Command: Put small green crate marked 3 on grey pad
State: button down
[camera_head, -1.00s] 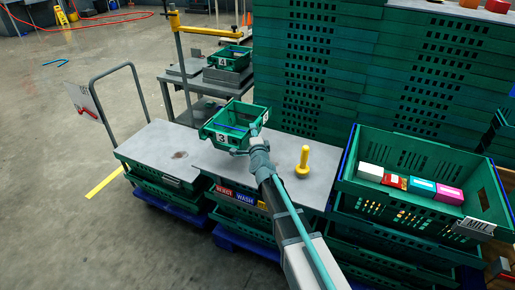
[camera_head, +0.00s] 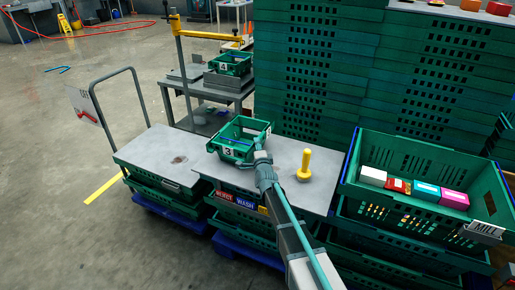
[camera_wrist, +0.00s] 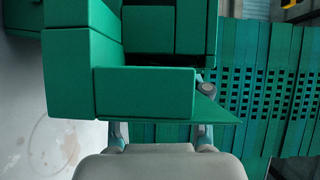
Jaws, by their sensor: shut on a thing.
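The small green crate marked 3 (camera_head: 228,153) is above the left end of the middle grey board (camera_head: 290,182), close to the gap beside the left board. My gripper (camera_head: 261,158) is shut on its near right side. The crate fills the upper middle of the wrist view (camera_wrist: 145,92), with my gripper's fingers (camera_wrist: 161,136) at its lower edge. I cannot tell whether its base touches the board. Grey surfaces that may be the pad are the stained left board (camera_head: 165,160) and a flat grey plate (camera_head: 186,73) on the trolley behind.
A yellow peg (camera_head: 304,166) stands on the middle board, right of the crate. A large green crate (camera_head: 400,205) with small boxes is at the right. Tall green crate stacks (camera_head: 310,70) rise behind. A crate marked 4 (camera_head: 231,64) is on the trolley. The left board is clear.

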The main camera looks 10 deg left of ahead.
jog(key=c, duration=0.5)
grip_release()
jog(key=shift+c, duration=0.2)
jog(key=shift+s, duration=0.1)
jog(key=b+v, duration=0.2)
jog(key=v, duration=0.9)
jog(key=shift+s, duration=0.4)
